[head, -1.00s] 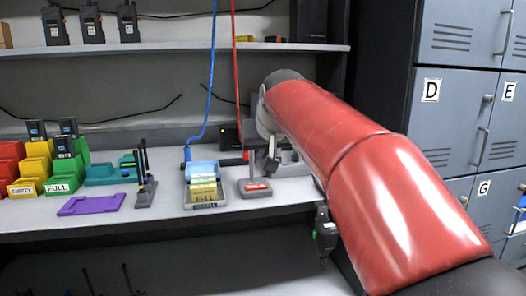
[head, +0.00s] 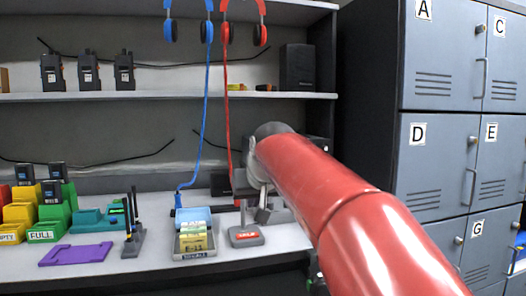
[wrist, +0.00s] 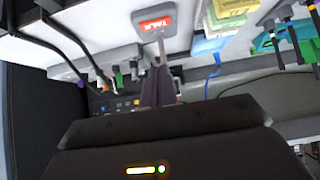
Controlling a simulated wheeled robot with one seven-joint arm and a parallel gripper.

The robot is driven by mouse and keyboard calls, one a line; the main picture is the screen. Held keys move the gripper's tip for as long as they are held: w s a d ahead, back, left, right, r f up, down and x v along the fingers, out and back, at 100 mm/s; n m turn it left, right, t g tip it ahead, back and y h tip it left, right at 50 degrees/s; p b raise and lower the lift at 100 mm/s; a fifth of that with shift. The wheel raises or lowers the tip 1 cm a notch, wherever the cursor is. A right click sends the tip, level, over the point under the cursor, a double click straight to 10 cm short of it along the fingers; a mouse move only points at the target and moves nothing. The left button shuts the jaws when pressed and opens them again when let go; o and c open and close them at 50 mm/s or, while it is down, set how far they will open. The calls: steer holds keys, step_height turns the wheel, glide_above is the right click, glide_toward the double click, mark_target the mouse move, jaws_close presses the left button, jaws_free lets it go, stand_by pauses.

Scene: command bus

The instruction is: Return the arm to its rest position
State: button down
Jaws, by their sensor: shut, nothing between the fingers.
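My red arm reaches in from the lower right of the head view, over the right part of the worktop (head: 110,268). My gripper (head: 263,212) is at its far end, partly hidden by the arm. It appears just behind the grey stand with the red TALK label (head: 246,236). In the wrist view, my gripper's fingers (wrist: 158,84) are together with nothing between them. The TALK stand also shows there, beyond the fingertips (wrist: 155,22). I cannot tell how far apart they are.
A tray of yellow cards (head: 195,244) stands left of the TALK stand. Blue headphones (head: 208,32) and red headphones (head: 260,36) hang above, their cords running down. Radios (head: 88,72) stand on the shelf. Grey lockers (head: 440,150) stand at right.

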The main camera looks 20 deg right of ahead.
steer(key=s+f+g, duration=0.1)
steer(key=s+f, duration=1.1)
steer(key=s, duration=0.3)
steer(key=s+f+g, duration=0.2)
steer(key=s+f, duration=1)
steer(key=s, duration=0.2)
steer(key=shift+s+g, duration=0.3)
steer(key=shift+s, duration=0.1)
